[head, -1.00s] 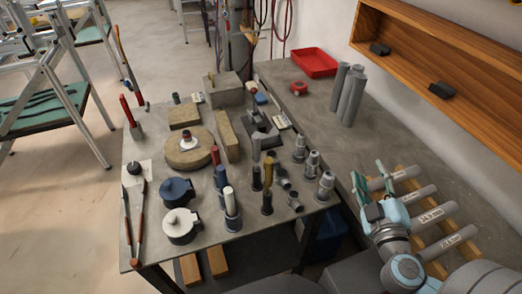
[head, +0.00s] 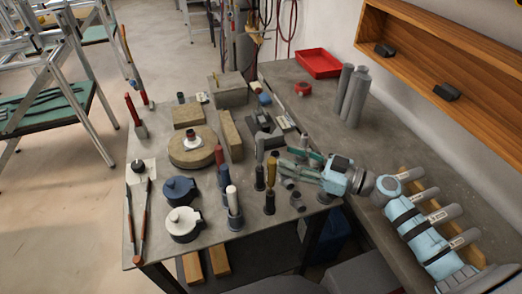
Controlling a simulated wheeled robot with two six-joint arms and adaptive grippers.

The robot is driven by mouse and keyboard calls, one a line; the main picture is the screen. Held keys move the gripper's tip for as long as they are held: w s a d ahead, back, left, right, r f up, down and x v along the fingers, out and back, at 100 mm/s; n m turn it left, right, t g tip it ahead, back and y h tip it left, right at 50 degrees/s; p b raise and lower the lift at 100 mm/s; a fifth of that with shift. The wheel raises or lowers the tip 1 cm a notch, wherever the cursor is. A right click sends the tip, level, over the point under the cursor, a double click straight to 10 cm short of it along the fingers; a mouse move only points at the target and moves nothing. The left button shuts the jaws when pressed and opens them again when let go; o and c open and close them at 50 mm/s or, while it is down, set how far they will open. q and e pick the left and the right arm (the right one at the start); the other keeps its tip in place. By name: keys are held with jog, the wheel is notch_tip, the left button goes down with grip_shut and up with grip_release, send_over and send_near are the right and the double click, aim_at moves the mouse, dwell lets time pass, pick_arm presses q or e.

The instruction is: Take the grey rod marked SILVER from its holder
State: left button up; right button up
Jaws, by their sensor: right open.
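My right gripper (head: 290,163) reaches in from the right over the table's right part. Its two green-padded fingers point left and are apart, with nothing seen held between them. Just left of the fingertips, a yellow rod (head: 271,172) and a dark rod (head: 260,178) stand upright in holders. Grey stepped pieces near the fingers are partly hidden behind the gripper. Farther left stand a white rod (head: 232,196), a blue rod (head: 222,176) and a red rod (head: 219,155). No label reading SILVER is legible, so I cannot tell which rod bears it. My left gripper is not in view.
Labelled grey cylinders (head: 428,194) lie on a wooden rack at right, partly behind my right arm. Tall grey cylinders (head: 354,98) and a red tray (head: 318,63) stand on the side bench. A white lidded pot (head: 183,222) is at the table's front left.

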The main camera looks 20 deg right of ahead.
aim_at(261, 148)
jog(key=x, duration=0.9)
jog(key=shift+a, duration=0.1)
jog(key=shift+s, duration=0.1)
grip_shut()
